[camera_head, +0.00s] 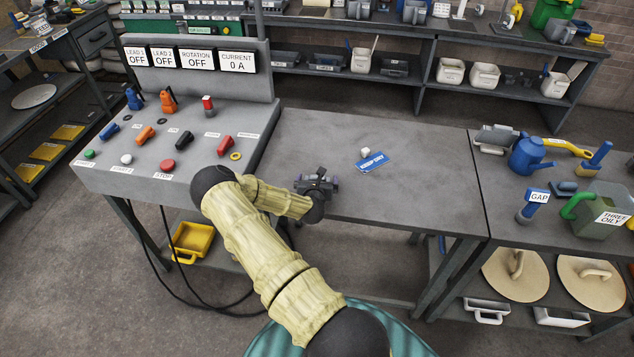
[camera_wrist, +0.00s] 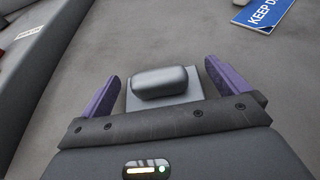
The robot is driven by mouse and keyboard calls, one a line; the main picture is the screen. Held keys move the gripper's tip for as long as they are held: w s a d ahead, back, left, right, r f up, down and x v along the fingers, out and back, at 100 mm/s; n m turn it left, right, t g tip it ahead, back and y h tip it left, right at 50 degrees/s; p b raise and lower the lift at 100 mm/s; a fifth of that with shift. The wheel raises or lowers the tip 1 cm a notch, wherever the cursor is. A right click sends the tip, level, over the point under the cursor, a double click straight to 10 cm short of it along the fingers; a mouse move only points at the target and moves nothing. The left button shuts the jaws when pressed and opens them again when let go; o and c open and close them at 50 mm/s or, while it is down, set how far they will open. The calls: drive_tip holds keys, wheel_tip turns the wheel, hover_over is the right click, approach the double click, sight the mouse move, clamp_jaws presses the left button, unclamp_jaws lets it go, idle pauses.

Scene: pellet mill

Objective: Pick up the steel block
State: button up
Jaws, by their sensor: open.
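The steel block (camera_wrist: 160,82) seems to be the smooth grey block with rounded edges in the wrist view. A paler flat grey square (camera_wrist: 212,92) shows around and below it; I cannot tell whether this is a separate plate. My gripper (camera_wrist: 161,72) is open, with one purple finger to the left of the block and one to the right, and gaps show on both sides. In the head view my gripper (camera_head: 317,184) is low over the left part of the grey bench (camera_head: 420,200). There the block is hidden or too small to make out.
A blue KEEP DRY card (camera_head: 373,162) and a small white piece (camera_head: 365,151) lie on the bench beyond my gripper. A control desk (camera_head: 125,185) with switches stands to the left. A blue can (camera_head: 530,156) and a green-handled container (camera_head: 605,208) stand right.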

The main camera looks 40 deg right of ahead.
sight(317, 176)
drive_tip(key=c, duration=0.9)
drive_tip(key=shift+r, duration=0.15)
drive_tip(key=shift+c, duration=0.2)
wheel_tip(317, 176, up, 10)
drive_tip(key=shift+f+b, duration=0.1)
drive_tip(key=shift+b, duration=0.95)
drive_tip(key=shift+o, duration=1.4)
drive_tip(key=c, duration=0.7)
drive_tip(key=shift+o, duration=0.2)
